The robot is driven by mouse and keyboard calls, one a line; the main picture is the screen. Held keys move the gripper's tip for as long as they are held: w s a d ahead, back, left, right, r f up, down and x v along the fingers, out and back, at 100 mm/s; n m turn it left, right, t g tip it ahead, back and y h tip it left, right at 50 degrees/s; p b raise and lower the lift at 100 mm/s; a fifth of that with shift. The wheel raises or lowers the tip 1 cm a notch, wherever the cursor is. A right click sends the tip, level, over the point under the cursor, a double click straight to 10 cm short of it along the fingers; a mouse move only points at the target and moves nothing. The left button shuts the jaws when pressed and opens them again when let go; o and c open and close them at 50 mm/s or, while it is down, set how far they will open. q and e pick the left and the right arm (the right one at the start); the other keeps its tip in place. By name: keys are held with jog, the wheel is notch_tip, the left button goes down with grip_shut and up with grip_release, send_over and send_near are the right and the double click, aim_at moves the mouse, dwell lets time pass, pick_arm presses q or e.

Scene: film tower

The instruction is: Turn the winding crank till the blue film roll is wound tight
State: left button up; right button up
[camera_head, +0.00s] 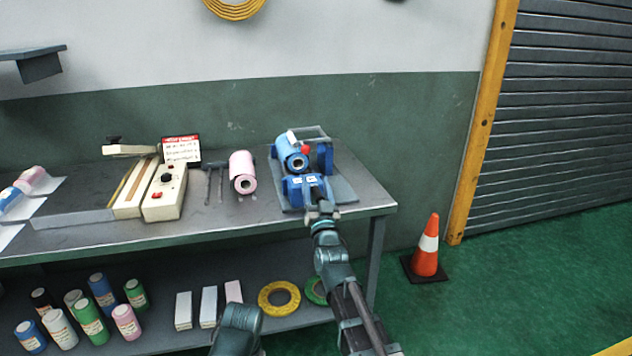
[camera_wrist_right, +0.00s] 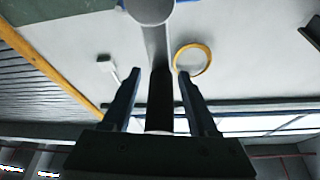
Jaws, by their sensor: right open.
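The blue film roll (camera_head: 284,147) sits on the blue winding machine (camera_head: 303,188) at the right end of the bench. My right gripper (camera_head: 320,207) is at the machine's front side, low and close to it. In the right wrist view my right gripper (camera_wrist_right: 161,98) is open, with a dark upright bar (camera_wrist_right: 160,98) between its fingers. A grey arm with a round end (camera_wrist_right: 152,9) shows above that bar; it looks like the crank. In the head view the crank is mostly hidden by my gripper.
A cream sealer (camera_head: 165,195) and a red-topped sign (camera_head: 181,149) are further left. The lower shelf holds bottles, boxes and tape rings (camera_head: 279,298). An orange cone (camera_head: 427,247) stands on the floor at right.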

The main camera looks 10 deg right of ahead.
grip_shut()
dwell(1.4)
